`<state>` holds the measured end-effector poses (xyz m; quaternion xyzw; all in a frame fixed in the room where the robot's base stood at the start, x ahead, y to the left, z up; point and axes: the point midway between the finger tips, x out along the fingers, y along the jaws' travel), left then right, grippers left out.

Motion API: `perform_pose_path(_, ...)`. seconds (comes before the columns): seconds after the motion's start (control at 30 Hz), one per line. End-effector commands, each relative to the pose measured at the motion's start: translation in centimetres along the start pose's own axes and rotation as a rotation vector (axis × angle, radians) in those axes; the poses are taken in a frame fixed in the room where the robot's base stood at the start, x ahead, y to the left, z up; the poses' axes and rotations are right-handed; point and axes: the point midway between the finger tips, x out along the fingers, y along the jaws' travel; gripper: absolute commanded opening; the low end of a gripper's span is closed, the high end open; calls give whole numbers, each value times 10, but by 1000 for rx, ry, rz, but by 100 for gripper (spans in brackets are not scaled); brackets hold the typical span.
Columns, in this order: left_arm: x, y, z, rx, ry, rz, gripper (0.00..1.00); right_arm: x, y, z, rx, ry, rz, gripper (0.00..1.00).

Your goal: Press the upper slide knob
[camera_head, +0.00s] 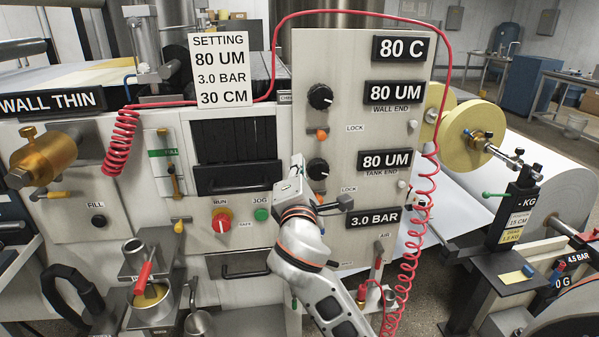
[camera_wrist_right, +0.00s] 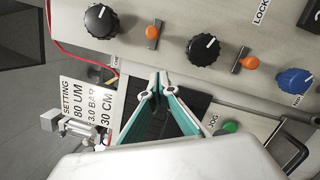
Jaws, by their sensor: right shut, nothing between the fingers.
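The upper slide knob (camera_head: 321,134) is a small orange knob on the pale control panel, below the upper black dial (camera_head: 320,97) and left of a LOCK label. It also shows in the right wrist view (camera_wrist_right: 152,32), in a short slot, above the fingertips in the picture. My right gripper (camera_head: 297,162) is shut and empty, in front of the panel's left edge, below and left of the upper knob in the head view and apart from it. Its teal-lined fingers (camera_wrist_right: 156,78) come together in the right wrist view. My left gripper is not in view.
A lower black dial (camera_head: 318,169) sits close to the right gripper. The right wrist view shows the lower orange slide knob (camera_wrist_right: 250,62) and a blue dial (camera_wrist_right: 295,80). A red coiled hose (camera_head: 420,210) hangs at the panel's right. RUN and JOG controls (camera_head: 222,221) are left of my arm.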

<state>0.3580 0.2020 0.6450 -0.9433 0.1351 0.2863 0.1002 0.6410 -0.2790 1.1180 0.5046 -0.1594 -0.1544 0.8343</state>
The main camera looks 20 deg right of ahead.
Motion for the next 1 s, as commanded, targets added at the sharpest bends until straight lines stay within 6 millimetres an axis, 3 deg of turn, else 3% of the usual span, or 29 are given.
perform_pose_path(0.2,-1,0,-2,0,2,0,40,44,1,1,-1,-2,0,0)
perform_pose_path(0.5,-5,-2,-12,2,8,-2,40,49,0,35,1,0,0,0)
perform_pose_path(1.0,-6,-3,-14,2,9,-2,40,51,-1,41,0,0,-1,0)
